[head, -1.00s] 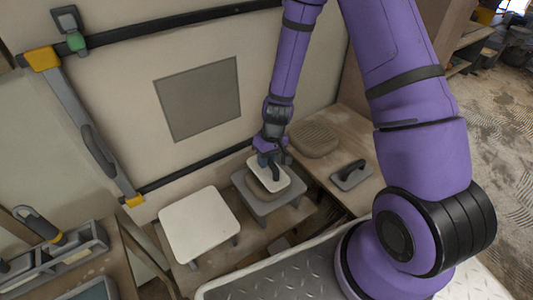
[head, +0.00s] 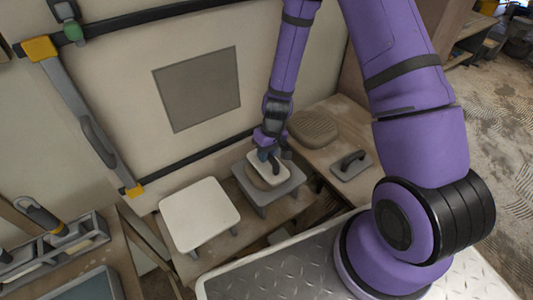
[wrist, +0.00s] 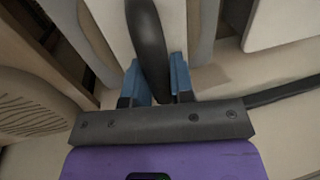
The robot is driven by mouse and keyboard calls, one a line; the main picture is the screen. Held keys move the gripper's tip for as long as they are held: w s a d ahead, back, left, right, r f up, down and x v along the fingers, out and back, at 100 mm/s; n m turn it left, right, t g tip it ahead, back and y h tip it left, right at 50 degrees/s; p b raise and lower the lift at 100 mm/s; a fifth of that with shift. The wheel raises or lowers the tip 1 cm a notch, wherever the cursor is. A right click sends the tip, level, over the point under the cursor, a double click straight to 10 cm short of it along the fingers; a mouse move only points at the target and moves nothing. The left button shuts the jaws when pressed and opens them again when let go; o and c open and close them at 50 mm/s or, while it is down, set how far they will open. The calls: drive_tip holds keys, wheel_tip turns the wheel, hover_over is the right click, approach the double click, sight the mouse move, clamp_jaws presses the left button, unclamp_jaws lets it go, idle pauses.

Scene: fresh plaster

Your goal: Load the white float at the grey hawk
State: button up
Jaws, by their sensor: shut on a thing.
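The white float (head: 281,170) is in my gripper (head: 268,157), which is shut on its dark handle. In the wrist view the blue fingertips (wrist: 158,85) sit on either side of the black handle (wrist: 148,45), with the white plate (wrist: 107,25) behind it. The float is over the grey hawk (head: 289,187), a grey square board on legs. A tan patch, perhaps plaster, shows at the float's left edge. I cannot tell whether the float touches it; the float hides the hawk's middle.
A white hawk (head: 199,213) stands left of the grey one. A grey float (head: 351,166) with a dark handle and a ridged tan pad (head: 313,128) lie to the right. The wall with a grey square (head: 198,90) rises behind. A tool tray (head: 62,250) is at lower left.

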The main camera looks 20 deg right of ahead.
drive_tip(key=shift+f, duration=0.45)
idle(1.4)
drive_tip(key=shift+r, duration=3.5)
